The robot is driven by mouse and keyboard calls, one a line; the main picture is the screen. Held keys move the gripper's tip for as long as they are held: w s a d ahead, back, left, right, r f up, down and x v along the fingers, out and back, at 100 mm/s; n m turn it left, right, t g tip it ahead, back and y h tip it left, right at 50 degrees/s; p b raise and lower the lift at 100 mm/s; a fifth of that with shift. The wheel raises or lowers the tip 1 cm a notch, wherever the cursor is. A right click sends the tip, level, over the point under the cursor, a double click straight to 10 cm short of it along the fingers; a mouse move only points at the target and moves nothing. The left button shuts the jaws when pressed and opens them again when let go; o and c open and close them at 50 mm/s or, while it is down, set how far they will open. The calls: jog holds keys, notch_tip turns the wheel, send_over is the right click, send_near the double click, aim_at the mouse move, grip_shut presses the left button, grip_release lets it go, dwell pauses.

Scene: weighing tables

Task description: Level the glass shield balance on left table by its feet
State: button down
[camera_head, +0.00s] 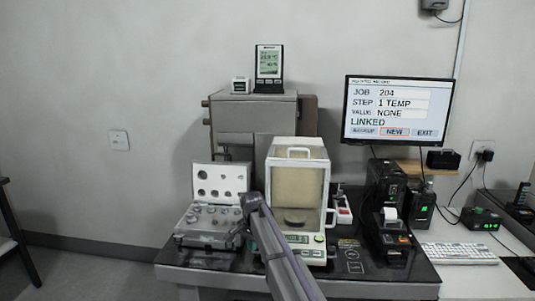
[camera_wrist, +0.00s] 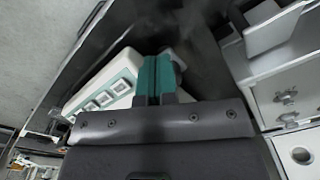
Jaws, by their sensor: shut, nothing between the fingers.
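The glass shield balance (camera_head: 297,148) stands upright on the dark-topped table, with a pan inside its clear chamber and a keypad strip at its front base. My arm crosses its lower left front in the head view, and its feet cannot be made out there. In the wrist view my gripper (camera_wrist: 160,72) has its teal fingers together with nothing between them. A white panel with teal-edged squares (camera_wrist: 112,90), seemingly the balance's keypad, lies just behind and left of the fingers. I cannot tell whether the fingers touch it. No level bubble can be made out.
An open weight case (camera_head: 220,178) sits close left of the balance. A printer (camera_head: 392,236) and dark boxes stand to the right, beside a keyboard (camera_head: 458,253). A monitor (camera_head: 398,110) shows "JOB 204, STEP 1 TEMP, VALUE NONE, LINKED". A thermometer display (camera_head: 268,66) sits behind.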

jog(key=shift+w+d+f, duration=0.1)
jog(key=shift+f, duration=0.15)
dwell(0.5)
jog(key=shift+s, duration=0.25)
